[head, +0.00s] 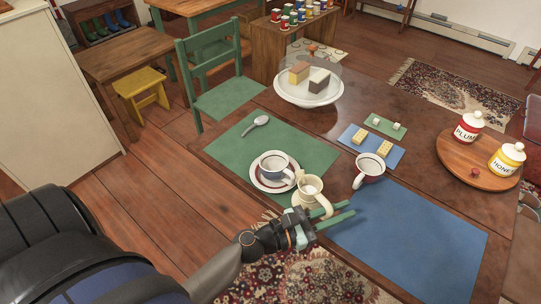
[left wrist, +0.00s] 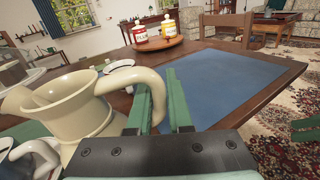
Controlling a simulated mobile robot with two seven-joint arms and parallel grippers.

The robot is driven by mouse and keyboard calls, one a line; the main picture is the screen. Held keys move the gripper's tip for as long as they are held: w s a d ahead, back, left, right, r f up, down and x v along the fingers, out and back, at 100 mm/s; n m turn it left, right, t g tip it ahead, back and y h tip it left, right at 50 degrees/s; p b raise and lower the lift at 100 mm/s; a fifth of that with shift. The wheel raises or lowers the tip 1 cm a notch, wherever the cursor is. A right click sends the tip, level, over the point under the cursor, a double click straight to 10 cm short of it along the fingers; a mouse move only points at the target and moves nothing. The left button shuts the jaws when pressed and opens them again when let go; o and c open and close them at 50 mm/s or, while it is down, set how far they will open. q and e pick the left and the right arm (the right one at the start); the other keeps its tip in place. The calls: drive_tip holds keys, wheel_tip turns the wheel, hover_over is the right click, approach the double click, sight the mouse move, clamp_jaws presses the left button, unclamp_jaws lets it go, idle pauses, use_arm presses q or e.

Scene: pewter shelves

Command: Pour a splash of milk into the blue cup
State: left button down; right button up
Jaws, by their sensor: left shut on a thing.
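A cream jug (head: 309,190) with a looped handle is beside the green placemat's right end, near the table's front edge. My left gripper (head: 346,209) is shut on the jug's handle, its green fingers on either side; the jug (left wrist: 85,105) also fills the left of the left wrist view. I cannot tell whether its base touches the table. The milk inside the jug is not clearly visible.
Another cup with a dark red rim (head: 370,167) stands right of the jug. A blue placemat (head: 415,240) lies bare at right. A spoon (head: 256,124) is on the green placemat (head: 222,152). A domed cake stand (head: 308,94) and a round board with jars (head: 455,152) are farther back.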

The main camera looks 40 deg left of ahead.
use_arm(q)
drive_tip(key=shift+r, duration=0.15)
